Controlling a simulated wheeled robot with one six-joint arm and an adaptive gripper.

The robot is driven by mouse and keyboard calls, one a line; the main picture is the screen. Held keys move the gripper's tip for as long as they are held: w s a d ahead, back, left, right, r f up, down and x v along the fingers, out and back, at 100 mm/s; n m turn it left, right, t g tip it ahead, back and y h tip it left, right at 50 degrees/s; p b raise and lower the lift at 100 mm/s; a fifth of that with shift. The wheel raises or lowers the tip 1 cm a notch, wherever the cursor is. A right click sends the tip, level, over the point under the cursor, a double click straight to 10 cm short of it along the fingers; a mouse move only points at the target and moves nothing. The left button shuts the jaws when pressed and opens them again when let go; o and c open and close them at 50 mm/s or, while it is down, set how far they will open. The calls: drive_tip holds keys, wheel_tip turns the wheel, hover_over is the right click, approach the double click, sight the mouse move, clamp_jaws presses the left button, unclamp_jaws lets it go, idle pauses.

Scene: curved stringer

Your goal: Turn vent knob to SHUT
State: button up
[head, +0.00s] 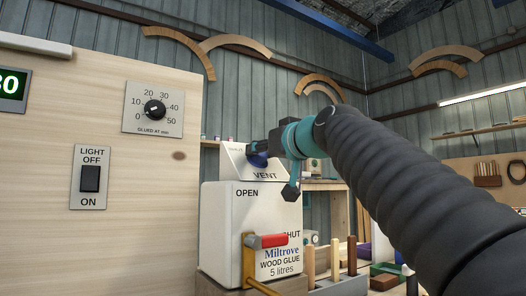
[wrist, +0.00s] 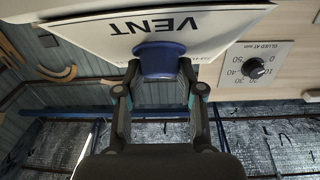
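The vent knob is blue and sits on a slanted white plate marked VENT. In the head view the knob (head: 258,160) is mostly hidden behind my gripper (head: 262,147). In the wrist view the knob (wrist: 160,58) is between the two fingertips of my gripper (wrist: 159,72), which press in close on both its sides. The vent plate (wrist: 100,35) appears upside down there. Small lettering at the plate's edges is too faint to read surely, and I cannot see where the knob points. In the head view the plate (head: 233,165) stands above a white glue container.
The white glue container (head: 222,225), marked OPEN and SHUT, has a red-handled lever (head: 267,241) at its front. A wooden panel at left carries a numbered dial (head: 154,109) and a light switch (head: 90,178). A cluttered bench is behind at right.

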drive_tip(key=shift+w+f+b, duration=0.1)
drive_tip(key=shift+f+b, duration=0.1)
drive_tip(key=shift+b, duration=0.1)
drive_tip(key=shift+r+n+y, duration=0.1)
drive_tip(key=shift+n+y, duration=0.3)
drive_tip(key=shift+n, duration=0.2)
drive_tip(key=o, duration=1.1)
drive_tip(key=shift+o, duration=0.2)
drive_tip(key=v, duration=1.2)
drive_tip(key=shift+r, duration=0.25)
